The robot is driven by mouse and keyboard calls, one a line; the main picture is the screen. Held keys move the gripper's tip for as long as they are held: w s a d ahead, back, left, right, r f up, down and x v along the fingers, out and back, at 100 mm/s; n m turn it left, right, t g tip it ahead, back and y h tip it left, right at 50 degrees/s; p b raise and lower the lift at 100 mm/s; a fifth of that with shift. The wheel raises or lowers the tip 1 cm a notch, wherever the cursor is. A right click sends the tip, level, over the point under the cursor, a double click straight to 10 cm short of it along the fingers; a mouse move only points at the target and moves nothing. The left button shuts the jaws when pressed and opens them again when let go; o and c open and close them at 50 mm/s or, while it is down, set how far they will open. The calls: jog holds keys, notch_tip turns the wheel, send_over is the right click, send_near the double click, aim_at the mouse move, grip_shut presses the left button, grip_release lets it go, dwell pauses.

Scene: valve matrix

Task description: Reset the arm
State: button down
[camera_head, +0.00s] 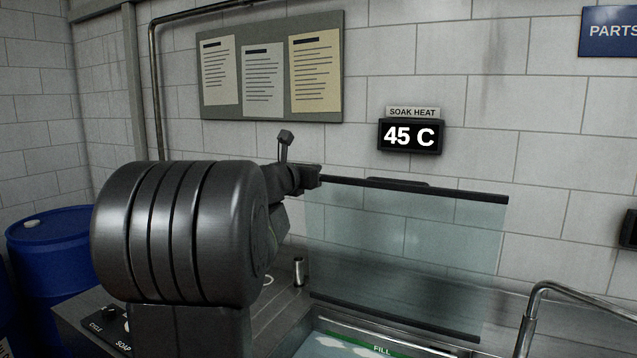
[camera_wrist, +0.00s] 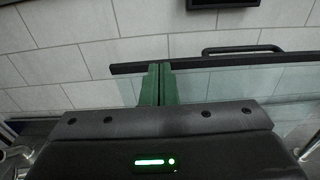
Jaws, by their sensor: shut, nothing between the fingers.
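My gripper (camera_wrist: 160,68) is shut in the wrist view, its two green fingers pressed together with nothing between them. In the wrist view the fingertips overlap the dark top rail of a clear glass panel; I cannot tell whether they touch it. In the head view my gripper (camera_head: 318,170) is small and dark at the end of my arm, by the left end of the panel's top rail. My dark, rounded arm link fills the left middle of the head view and hides part of the bench.
The clear panel (camera_head: 405,240) stands upright over a basin with a green FILL strip (camera_head: 382,350). A display (camera_head: 410,136) reads 45 C. A blue drum (camera_head: 50,245) stands at the left. A bent metal pipe (camera_head: 560,290) is at the right.

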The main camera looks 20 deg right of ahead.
jog(key=shift+s+a+r, duration=0.65)
jog(key=shift+a+r, duration=0.05)
jog(key=shift+r, duration=0.1)
